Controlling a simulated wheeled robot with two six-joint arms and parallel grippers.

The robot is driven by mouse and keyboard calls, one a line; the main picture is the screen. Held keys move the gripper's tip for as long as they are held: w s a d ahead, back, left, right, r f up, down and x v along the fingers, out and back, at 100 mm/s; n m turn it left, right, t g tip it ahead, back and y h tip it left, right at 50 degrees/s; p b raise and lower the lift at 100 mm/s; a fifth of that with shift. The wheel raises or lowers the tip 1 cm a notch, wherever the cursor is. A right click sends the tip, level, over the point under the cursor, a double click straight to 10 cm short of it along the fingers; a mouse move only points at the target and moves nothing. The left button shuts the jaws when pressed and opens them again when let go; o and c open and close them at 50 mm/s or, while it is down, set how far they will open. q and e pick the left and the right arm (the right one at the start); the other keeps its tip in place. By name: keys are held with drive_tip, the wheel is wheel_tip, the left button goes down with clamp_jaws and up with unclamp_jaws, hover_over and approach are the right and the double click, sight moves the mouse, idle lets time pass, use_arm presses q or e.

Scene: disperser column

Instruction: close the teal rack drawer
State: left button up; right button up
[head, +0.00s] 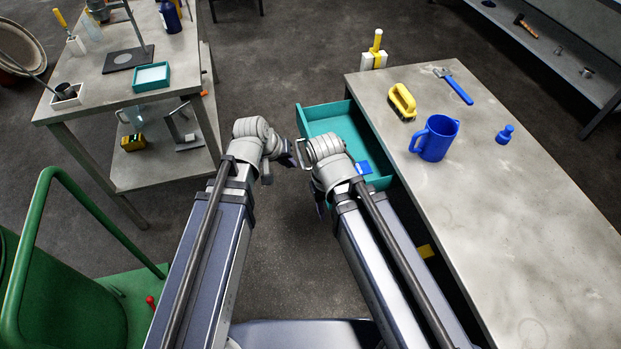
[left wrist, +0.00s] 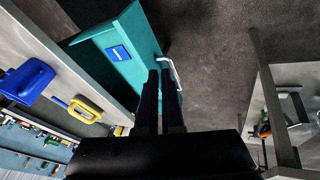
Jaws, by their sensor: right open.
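The teal rack drawer (head: 327,111) is pulled out from the left side of the grey workbench, with a blue patch (head: 363,168) on it. It also shows in the left wrist view (left wrist: 98,35). Its pale bar handle (head: 301,153) is on the outer front, and shows at the fingers in the left wrist view (left wrist: 177,73). My left gripper (head: 287,156) is beside the handle. Its dark fingers (left wrist: 161,75) look close together, but whether they grip the handle is unclear. My right gripper (head: 321,208) is open, largely hidden beneath its wrist, close to the drawer's near end.
On the workbench (head: 530,210) are a blue jug (head: 435,138), a yellow-handled brush (head: 402,102), a wrench (head: 455,86) and a small blue bottle (head: 505,134). A side table (head: 110,92) stands left. A green cart (head: 105,290) is near left. Floor between the tables is clear.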

sight(305, 168)
use_arm(q)
drive_tip(key=shift+n+t+h, duration=0.4)
drive_tip(key=shift+n+t, duration=0.2)
drive_tip(key=shift+t, duration=0.1)
drive_tip(key=w+f+b, duration=0.2)
drive_tip(key=w+a+f+b, duration=0.1)
drive_tip(key=f, duration=0.1)
drive_tip(key=shift+w+f+b, duration=0.2)
drive_tip(key=shift+w+b, duration=0.15)
drive_tip(key=shift+b, duration=0.05)
clamp_jaws()
drive_tip(key=shift+w+a, duration=0.15)
drive_tip(key=shift+w, duration=0.15)
use_arm(e)
wheel_tip(305, 168, down, 6)
drive_tip(key=shift+f, duration=0.2)
